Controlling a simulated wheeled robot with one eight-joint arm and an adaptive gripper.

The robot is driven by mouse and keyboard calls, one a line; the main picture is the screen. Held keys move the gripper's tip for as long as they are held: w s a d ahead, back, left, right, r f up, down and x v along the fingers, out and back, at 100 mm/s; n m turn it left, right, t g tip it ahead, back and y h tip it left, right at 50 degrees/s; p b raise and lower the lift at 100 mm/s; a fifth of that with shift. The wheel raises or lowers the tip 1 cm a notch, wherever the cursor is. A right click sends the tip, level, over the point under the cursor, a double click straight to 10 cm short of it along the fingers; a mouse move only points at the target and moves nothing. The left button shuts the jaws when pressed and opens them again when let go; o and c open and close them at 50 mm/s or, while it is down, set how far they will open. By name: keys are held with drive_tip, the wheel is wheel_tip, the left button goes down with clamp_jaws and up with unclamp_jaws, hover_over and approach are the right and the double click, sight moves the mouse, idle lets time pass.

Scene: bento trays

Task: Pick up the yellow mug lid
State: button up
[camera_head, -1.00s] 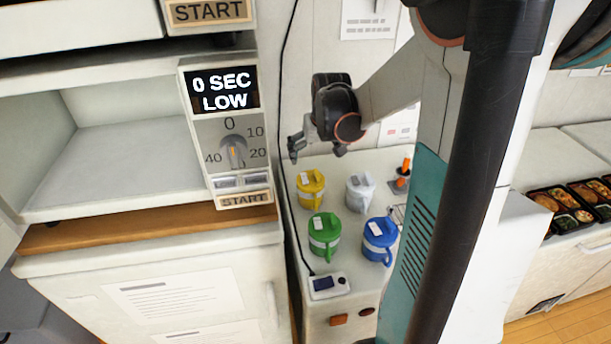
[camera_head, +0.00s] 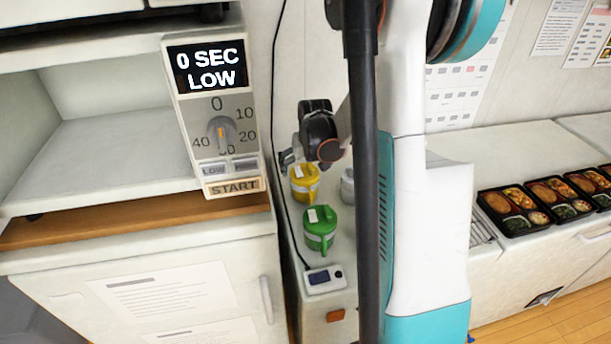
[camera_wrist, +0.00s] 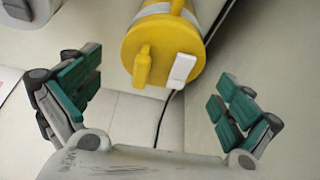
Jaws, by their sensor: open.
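The yellow mug lid (camera_wrist: 165,38) shows from above in the wrist view, round, with a raised yellow knob and a small white tab on it. It sits on a mug with a pale band. My gripper (camera_wrist: 158,95) is open, its green-padded fingers wide apart, with the lid ahead of the gap between them and not touched. In the head view the yellow mug lid (camera_head: 304,172) is at the back left of the counter, and my gripper (camera_head: 288,160) is just behind and left of it. My arm hides part of the counter there.
A green mug (camera_head: 320,228) stands in front of the yellow one. A white mug (camera_head: 347,186) is partly hidden by my arm. A small device (camera_head: 325,279) lies at the counter's front. A microwave panel (camera_head: 218,115) stands to the left. Bento trays (camera_head: 515,210) sit at the right.

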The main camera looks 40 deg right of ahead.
drive_tip(key=shift+w+f, duration=0.1)
drive_tip(key=shift+f, duration=0.25)
drive_tip(key=shift+r, duration=0.1)
drive_tip(key=c, duration=1.1)
drive_tip(key=shift+o, duration=0.2)
wheel_tip(320, 180, up, 19)
drive_tip(key=p, duration=0.5)
hover_over(305, 171)
wheel_tip(305, 171, down, 11)
drive_tip(key=shift+a+f, duration=0.1)
drive_tip(key=shift+f, duration=0.1)
drive_tip(key=shift+f+b, duration=2.1)
drive_tip(key=shift+f, duration=1.2)
